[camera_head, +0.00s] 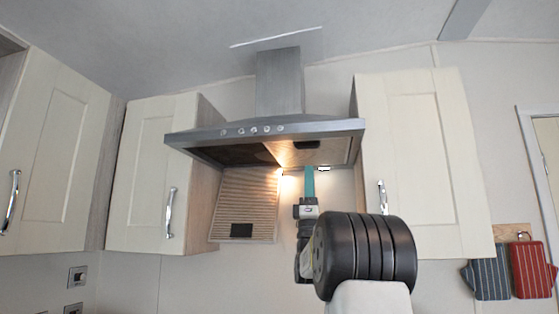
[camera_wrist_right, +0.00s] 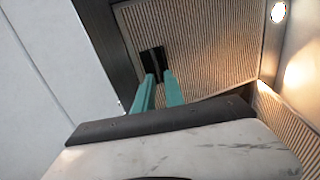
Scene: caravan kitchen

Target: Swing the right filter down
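The right filter (camera_head: 325,156) is a ribbed, light brown panel in the right half of the cooker hood's underside. It lies level with the hood in the head view and fills much of the right wrist view (camera_wrist_right: 205,38). Its black latch (camera_head: 306,145) also shows in the wrist view (camera_wrist_right: 151,59). My right gripper (camera_head: 309,168) reaches up from below. Its two teal fingers (camera_wrist_right: 160,74) stand a narrow gap apart, with their tips at the latch's near edge. I cannot tell whether they grip it. My left gripper is out of view.
The left filter (camera_head: 262,195) hangs down from the grey hood (camera_head: 212,138), left of my right arm. Cream cupboards (camera_head: 152,170) and (camera_head: 425,150) flank the hood closely. Two lamps glow under the hood. Striped oven mitts (camera_head: 530,270) hang at the far right.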

